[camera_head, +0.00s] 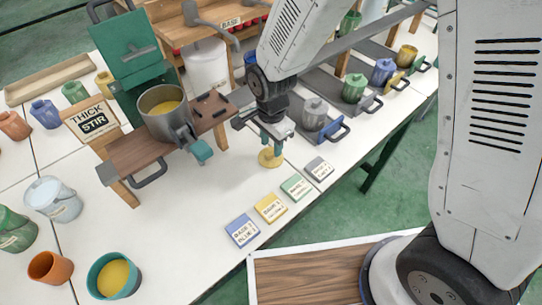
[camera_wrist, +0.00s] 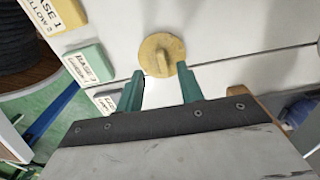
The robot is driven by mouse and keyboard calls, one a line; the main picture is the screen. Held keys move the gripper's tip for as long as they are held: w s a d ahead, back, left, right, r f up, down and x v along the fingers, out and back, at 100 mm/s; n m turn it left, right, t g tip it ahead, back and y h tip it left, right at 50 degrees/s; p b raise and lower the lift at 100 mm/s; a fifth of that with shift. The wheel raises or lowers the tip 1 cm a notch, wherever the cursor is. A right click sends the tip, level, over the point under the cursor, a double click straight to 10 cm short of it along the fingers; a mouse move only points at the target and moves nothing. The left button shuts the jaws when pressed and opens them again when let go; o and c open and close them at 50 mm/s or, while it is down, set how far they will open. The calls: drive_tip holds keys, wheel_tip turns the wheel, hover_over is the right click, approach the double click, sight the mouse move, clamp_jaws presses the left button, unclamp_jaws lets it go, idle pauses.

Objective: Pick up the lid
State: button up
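The lid, a round yellow disc with a raised grip on top, lies flat on the white table, near the middle of the head view (camera_head: 270,160) and at the upper middle of the wrist view (camera_wrist: 174,45). My gripper (camera_head: 271,146) points down at it from just above. In the wrist view, my gripper's (camera_wrist: 159,68) teal fingers are spread apart with nothing between them. The lid's grip lies just beyond the fingertips, roughly in line with the gap. I cannot tell the exact height between fingertips and lid.
A metal pot (camera_head: 160,127) of yellow paint sits on a wooden stand left of my gripper. Label cards, including a blue one (camera_head: 242,231), lie in front. The table around the lid is clear.

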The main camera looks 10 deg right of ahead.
sight(271, 152)
wheel_tip(271, 152, down, 4)
drive_tip(key=shift+w+r, duration=0.15)
drive_tip(key=shift+r, duration=0.1)
clamp_jaws()
drive_tip(key=shift+r, duration=0.2)
